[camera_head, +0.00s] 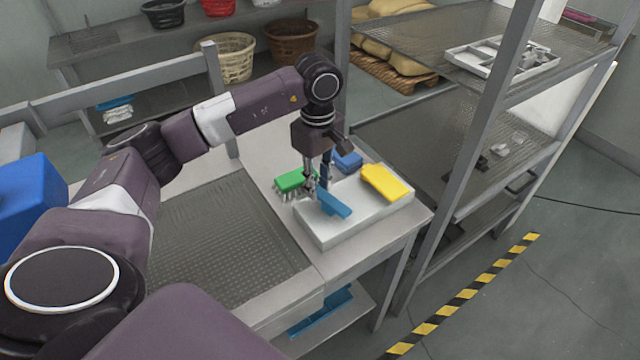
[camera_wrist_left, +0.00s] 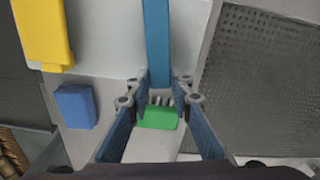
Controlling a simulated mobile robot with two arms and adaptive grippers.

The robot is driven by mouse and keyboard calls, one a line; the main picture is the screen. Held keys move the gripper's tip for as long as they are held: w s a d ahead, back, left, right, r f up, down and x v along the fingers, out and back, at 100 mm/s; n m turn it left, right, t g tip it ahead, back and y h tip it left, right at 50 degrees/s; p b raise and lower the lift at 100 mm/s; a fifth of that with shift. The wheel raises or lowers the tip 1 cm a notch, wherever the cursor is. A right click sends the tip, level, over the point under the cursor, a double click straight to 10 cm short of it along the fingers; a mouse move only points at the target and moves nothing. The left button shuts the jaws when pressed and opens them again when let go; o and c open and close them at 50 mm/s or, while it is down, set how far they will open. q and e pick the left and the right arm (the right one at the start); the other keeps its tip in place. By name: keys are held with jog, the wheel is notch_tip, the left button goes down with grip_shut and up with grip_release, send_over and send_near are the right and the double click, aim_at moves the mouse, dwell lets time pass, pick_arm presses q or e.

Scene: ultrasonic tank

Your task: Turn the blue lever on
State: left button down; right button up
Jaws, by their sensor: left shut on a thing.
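The blue lever (camera_head: 336,206) is a flat bar on the top of the pale grey tank (camera_head: 345,233), at its near left side. In the left wrist view the lever (camera_wrist_left: 157,40) runs from the top edge down to my fingertips. My left gripper (camera_head: 318,192) points down over the tank's left end. In the left wrist view, its blue fingers (camera_wrist_left: 158,88) stand on either side of the lever's end and are shut on it. The lever's gripped end is partly hidden by the fingers. My right gripper is in neither view.
A green brush (camera_head: 294,181) lies just left of the tank. A yellow thing (camera_head: 386,182) and a small blue block (camera_head: 348,160) are close to my gripper's right. A shelf rack (camera_head: 470,160) stands on the right. The ribbed worktop (camera_head: 215,235) at left is clear.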

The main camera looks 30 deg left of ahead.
pick_arm(q)
jog(key=n, duration=0.2)
jog(key=s+n+b, duration=0.1)
jog(key=shift+s+n, duration=0.1)
jog(key=shift+n, duration=0.3)
jog(key=n, duration=0.1)
jog(key=s+n+b, duration=0.1)
jog(key=n, duration=0.1)
jog(key=shift+s+d, duration=0.1)
jog(key=n, duration=0.2)
jog(key=s+n+b, duration=0.1)
jog(key=n, duration=0.1)
jog(key=shift+d, duration=0.35)
jog(key=shift+s+d+r+n+b, duration=0.1)
jog(key=shift+s+d+n+b, duration=0.1)
jog(key=shift+n, duration=0.55)
jog(key=shift+s+d+n+b, duration=0.1)
jog(key=shift+d+n+b, duration=0.1)
jog(key=shift+n, duration=0.55)
jog(key=c, duration=1.7)
grip_release()
notch_tip(320, 180, up, 12)
